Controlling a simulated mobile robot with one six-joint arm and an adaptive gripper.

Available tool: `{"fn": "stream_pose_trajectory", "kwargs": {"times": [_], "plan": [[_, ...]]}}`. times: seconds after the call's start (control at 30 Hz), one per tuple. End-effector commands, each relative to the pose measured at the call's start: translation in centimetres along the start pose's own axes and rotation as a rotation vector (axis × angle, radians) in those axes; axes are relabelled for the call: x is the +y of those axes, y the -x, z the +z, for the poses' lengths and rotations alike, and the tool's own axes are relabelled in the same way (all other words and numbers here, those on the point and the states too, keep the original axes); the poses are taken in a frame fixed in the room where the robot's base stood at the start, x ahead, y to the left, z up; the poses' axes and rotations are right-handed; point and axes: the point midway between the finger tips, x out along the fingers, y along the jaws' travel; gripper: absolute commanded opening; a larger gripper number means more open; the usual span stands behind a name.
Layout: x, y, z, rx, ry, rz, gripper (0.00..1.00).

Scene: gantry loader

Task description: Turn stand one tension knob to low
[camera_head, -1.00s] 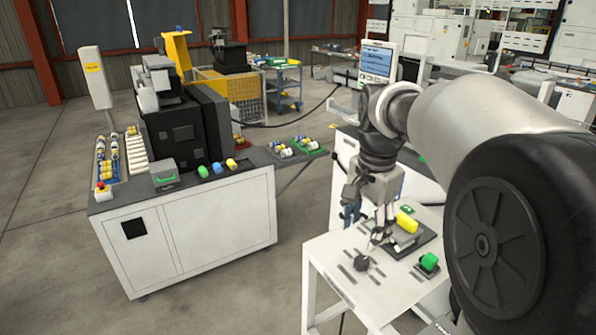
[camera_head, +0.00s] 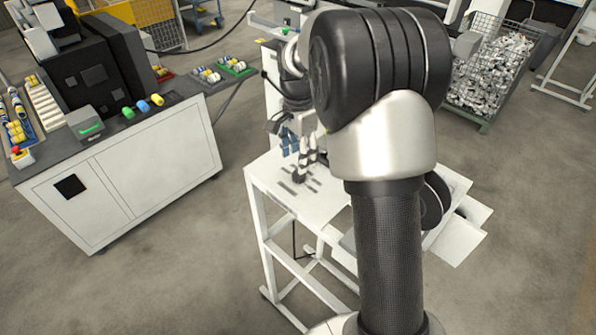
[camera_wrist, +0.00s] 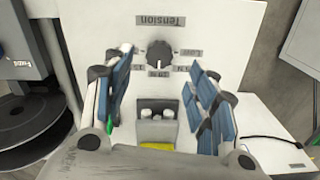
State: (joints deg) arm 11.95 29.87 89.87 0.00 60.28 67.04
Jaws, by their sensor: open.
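The tension knob (camera_wrist: 158,53) is a small black knob on a white panel (camera_wrist: 215,35) in the wrist view. An upside-down "Tension" label (camera_wrist: 160,20) lies above it, and scale marks ring its lower side. A faint light mark shows at the knob's lower edge. My gripper (camera_wrist: 162,68) is open, with blue-padded fingers left and right of the knob; I cannot tell their height over it. In the head view my gripper (camera_head: 298,145) is above the white stand top (camera_head: 275,190), and my arm hides much of the stand.
A grey block (camera_wrist: 157,128) with two pale round caps lies below the knob in the wrist view. In the head view, a white machine cabinet (camera_head: 150,170) stands left, with floor between it and the stand. A wire basket of parts (camera_head: 490,75) is behind right.

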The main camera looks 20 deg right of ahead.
Motion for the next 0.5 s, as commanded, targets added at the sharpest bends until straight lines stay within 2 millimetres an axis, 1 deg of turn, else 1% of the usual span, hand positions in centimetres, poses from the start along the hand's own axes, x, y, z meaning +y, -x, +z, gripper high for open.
{"fn": "stream_pose_trajectory", "kwargs": {"times": [0.03, 0.2, 0.33, 0.5], "plan": [[0.1, -1.2, 0.1, -0.002, 0.000, 0.004, 0.53], [0.1, -4.2, 0.0, -0.001, 0.001, 0.003, 0.53], [0.0, -5.7, 0.0, -0.001, 0.001, 0.002, 0.53], [0.0, -6.5, 0.0, 0.000, 0.001, 0.000, 0.53]]}}
